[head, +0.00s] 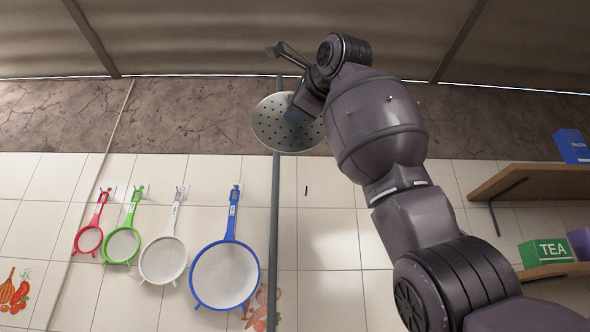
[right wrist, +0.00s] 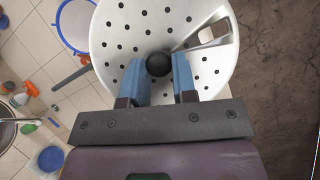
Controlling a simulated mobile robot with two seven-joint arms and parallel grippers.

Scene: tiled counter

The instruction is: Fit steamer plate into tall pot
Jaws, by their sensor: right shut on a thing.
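The steamer plate (head: 268,127) is a round pale metal disc with many small holes. It is held up high in front of the wall in the head view and fills the top of the right wrist view (right wrist: 118,42). My right gripper (head: 294,113) is shut on the black knob (right wrist: 158,64) at the plate, its blue fingers on either side in the right wrist view (right wrist: 160,76). The tall pot cannot be made out in either view. My left gripper is not in view.
Red, green, white and blue-rimmed strainers (head: 225,275) hang on the tiled wall. A grey vertical pole (head: 274,220) runs below the plate. Wooden shelves (head: 535,181) at right hold a green TEA box (head: 545,252) and a blue box (head: 572,146). Several small items lie at left in the right wrist view.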

